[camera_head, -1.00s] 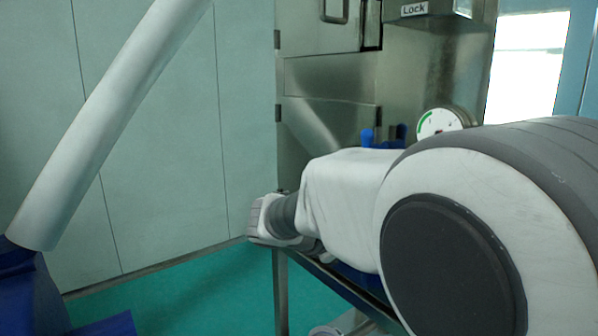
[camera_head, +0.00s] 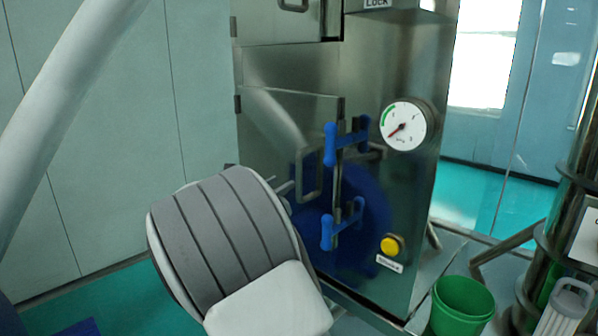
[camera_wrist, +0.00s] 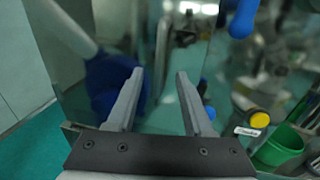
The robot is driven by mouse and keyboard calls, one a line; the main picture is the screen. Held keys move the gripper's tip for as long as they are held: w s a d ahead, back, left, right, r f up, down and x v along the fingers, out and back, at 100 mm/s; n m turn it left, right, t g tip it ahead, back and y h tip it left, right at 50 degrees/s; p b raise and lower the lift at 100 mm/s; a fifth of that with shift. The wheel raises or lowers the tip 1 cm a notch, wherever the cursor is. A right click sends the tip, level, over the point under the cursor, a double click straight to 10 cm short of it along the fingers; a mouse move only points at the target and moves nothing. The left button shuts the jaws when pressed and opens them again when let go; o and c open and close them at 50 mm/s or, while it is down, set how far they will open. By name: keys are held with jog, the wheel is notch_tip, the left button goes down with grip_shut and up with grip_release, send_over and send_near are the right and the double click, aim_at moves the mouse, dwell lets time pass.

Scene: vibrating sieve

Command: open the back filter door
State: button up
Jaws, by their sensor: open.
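A steel cabinet (camera_head: 392,70) stands in the head view, with a lower door (camera_head: 285,115) hinged on its left side and shut. This door has a steel pull handle (camera_head: 309,176). Two blue-handled latches, an upper (camera_head: 331,145) and a lower (camera_head: 328,232), sit at its right edge. The pictures do not tell me which door is the back filter door. My gripper (camera_wrist: 160,76) is open and empty in the wrist view, facing the steel surface. A blurred blue handle (camera_wrist: 243,18) shows at its upper right. In the head view my arm hides my gripper.
A pressure gauge (camera_head: 404,125) and a yellow button (camera_head: 392,246) are on the cabinet. A green bucket (camera_head: 462,306) stands at lower right. An upper door (camera_head: 280,20) is above. Pale wall panels (camera_head: 95,130) line the left.

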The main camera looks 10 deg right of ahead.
aim_at(297, 174)
jog(key=p+x, duration=0.1)
jog(key=x, duration=0.8)
jog(key=shift+w+d, duration=0.15)
grip_shut()
dwell(1.0)
